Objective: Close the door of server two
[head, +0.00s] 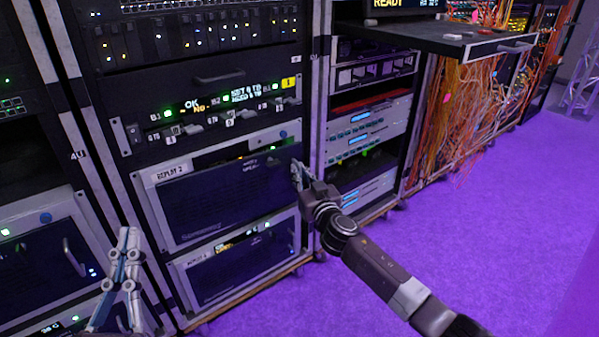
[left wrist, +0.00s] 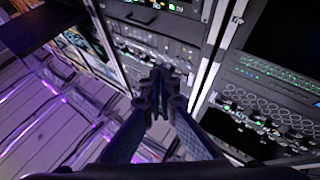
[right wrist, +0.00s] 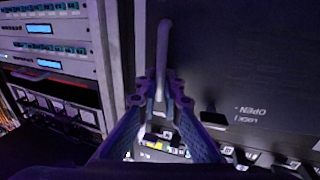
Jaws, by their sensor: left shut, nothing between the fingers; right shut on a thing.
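The dark door (head: 225,198) of the unit labelled "REPLAY 2" is in the middle of the rack. Its right edge seems to stand slightly out from the grey frame (head: 160,176), but the exact gap is hard to tell. My right gripper (head: 297,172) is at the door's right edge. In the right wrist view, my right gripper (right wrist: 160,92) is shut on the pale upright handle (right wrist: 163,50) of the dark door (right wrist: 235,60), which bears upside-down "LOCK" and "OPEN" marks. My left gripper (head: 128,242) is shut and empty at the lower left. It also shows in the left wrist view (left wrist: 158,75).
A similar lower unit (head: 235,270) sits below, and another door with a handle (head: 75,257) is at left. A shelf (head: 440,38) juts out at the upper right near orange cables (head: 455,110). The purple floor (head: 480,230) is clear on the right.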

